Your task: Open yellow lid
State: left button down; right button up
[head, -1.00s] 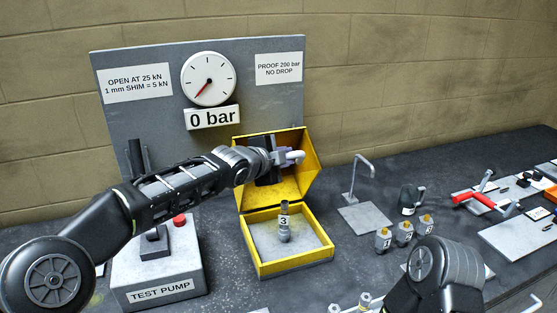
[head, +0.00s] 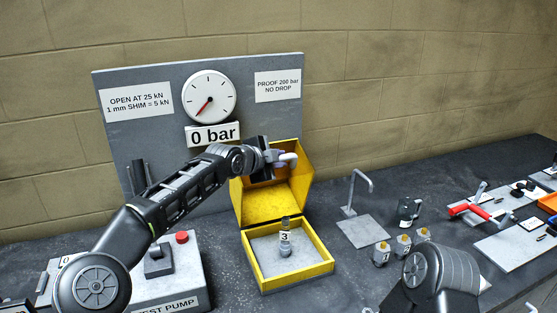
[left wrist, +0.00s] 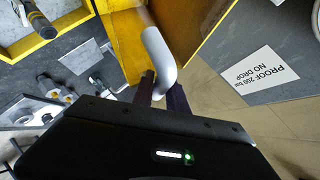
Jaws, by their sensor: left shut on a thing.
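The yellow lid (head: 281,203) stands raised behind the yellow box (head: 290,282) in the head view, its hollow inside facing forward. The lid also shows in the left wrist view (left wrist: 127,42). A pale handle (left wrist: 161,58) sits on the lid. My left gripper (head: 276,160) is at the lid's upper edge, and in the left wrist view its fingers (left wrist: 161,92) are shut on the handle. A small grey cylinder marked 3 (head: 285,240) stands upright in the open box. My right gripper is out of view; only part of that arm shows.
A gauge (head: 208,96) on the back panel reads 0 bar. The test pump (head: 170,285) with a red button stands left of the box. A bent-rod stand (head: 362,230) and several small numbered cylinders (head: 403,244) are to the right.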

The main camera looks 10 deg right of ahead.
pick_arm(q)
jog(key=c, duration=1.3)
grip_release()
jog(key=shift+s+a+r+b, duration=0.2)
jog(key=shift+s+a+b, duration=0.15)
jog(key=shift+s+b, duration=0.15)
jog(key=b+v, duration=0.3)
jog(key=v, duration=0.3)
jog(key=shift+s+a+r, duration=0.15)
jog(key=shift+r, duration=0.1)
jog(key=shift+c, duration=0.7)
